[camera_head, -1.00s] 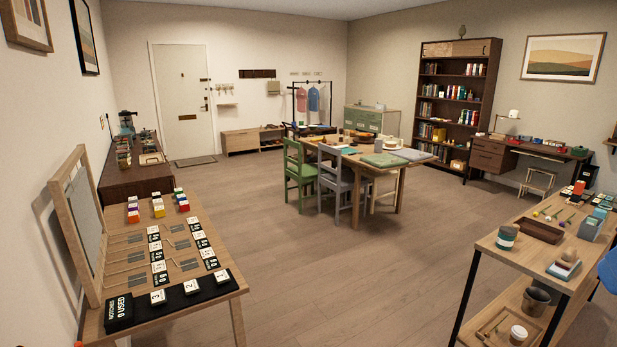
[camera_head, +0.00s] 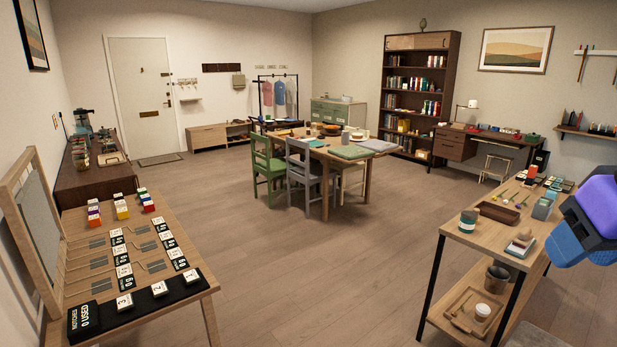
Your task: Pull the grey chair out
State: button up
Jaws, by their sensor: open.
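The grey chair (camera_head: 298,168) stands at the near side of the wooden dining table (camera_head: 345,160), in the middle of the room. Its back faces me and its seat is partly under the table. A green chair (camera_head: 262,162) stands just left of it. At the right edge, a purple and blue part of my arm shows above the right-hand bench. My gripper's fingers are not visible in this view, and nothing of mine is near the chair.
A wooden table with numbered cards (camera_head: 140,262) stands at the near left. A shelved bench (camera_head: 480,245) with a tray, cups and small items stands at the near right. The plank floor (camera_head: 300,265) between them, up to the chair, is clear.

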aim_at(307, 174)
jog(key=u, duration=0.3)
jog(key=i, duration=2.3)
jog(key=i+u, duration=0.1)
jog(key=i, duration=2.2)
jog(key=i+l, duration=0.1)
jog(key=i, duration=2.25)
jog(key=i+u, duration=0.2)
jog(key=i, duration=0.25)
